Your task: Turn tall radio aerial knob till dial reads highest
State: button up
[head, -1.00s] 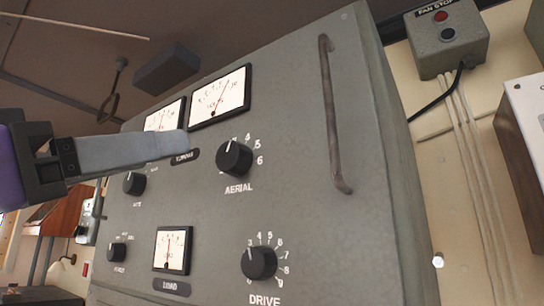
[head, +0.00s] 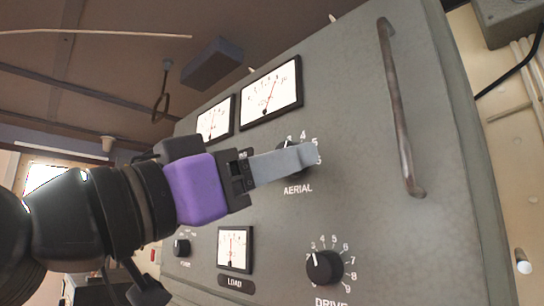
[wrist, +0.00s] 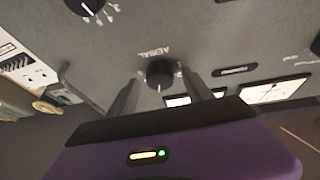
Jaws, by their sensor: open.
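The black AERIAL knob (wrist: 160,75) is on the grey radio panel (head: 365,160). Its white pointer line shows in the wrist view. My gripper (head: 314,156) is open in front of the knob and hides most of it in the head view. In the wrist view my gripper's fingers (wrist: 163,82) stand apart on either side of the knob, without visible contact. The larger dial (head: 270,92) above has a red needle leaning right of the middle. A second dial (head: 215,120) is beside it, with its needle near the middle.
A DRIVE knob (head: 324,267) and a LOAD meter (head: 235,249) sit lower on the panel. A long vertical handle (head: 400,110) stands out on the right. The panel face between handle and AERIAL knob is clear.

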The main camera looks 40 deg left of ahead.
grip_shut()
jog(key=shift+m, duration=0.3)
jog(key=shift+a+r+m+g+h, duration=0.1)
jog(key=shift+m+g+h, duration=0.5)
jog(key=shift+m, duration=1.05)
jog(key=shift+a+r+m+g+h, duration=0.1)
jog(key=shift+m+g+h, duration=0.25)
jog(key=shift+m+h, duration=0.9)
jog(key=shift+a+m+g+h, duration=0.1)
jog(key=shift+m+g+h, duration=0.3)
jog(key=shift+m, duration=1.6)
jog(key=shift+g, duration=0.25)
grip_release()
